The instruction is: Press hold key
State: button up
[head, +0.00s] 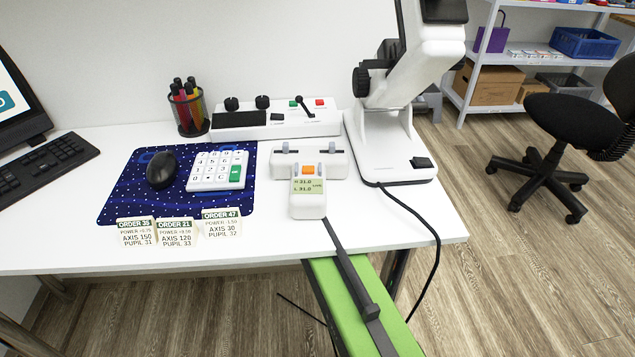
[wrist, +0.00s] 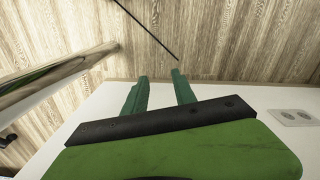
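A white T-shaped measuring device (head: 309,207) lies on the desk, right of the blue mat. An orange key (head: 308,170) sits in its middle; no label on the key is readable. Below the key, a small screen (head: 308,187) shows R 31.0 and L 31.0 with LIVE beside them. Two grey sliders sit along the device's top bar. In the wrist view, my gripper (wrist: 160,76) has two green fingers apart with nothing between them. Neither the device nor the key shows there. The head view does not clearly show the fingertips.
Three order cards (head: 177,232) stand at the front edge. A white keypad (head: 218,170) and black mouse (head: 161,170) lie on the blue mat (head: 122,203). A lever console (head: 262,119) and pen cup (head: 188,109) stand behind. A tall white instrument (head: 392,140) stands right of the device.

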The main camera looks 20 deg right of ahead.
grip_shut()
jog(key=shift+a, duration=0.1)
dwell(1.4)
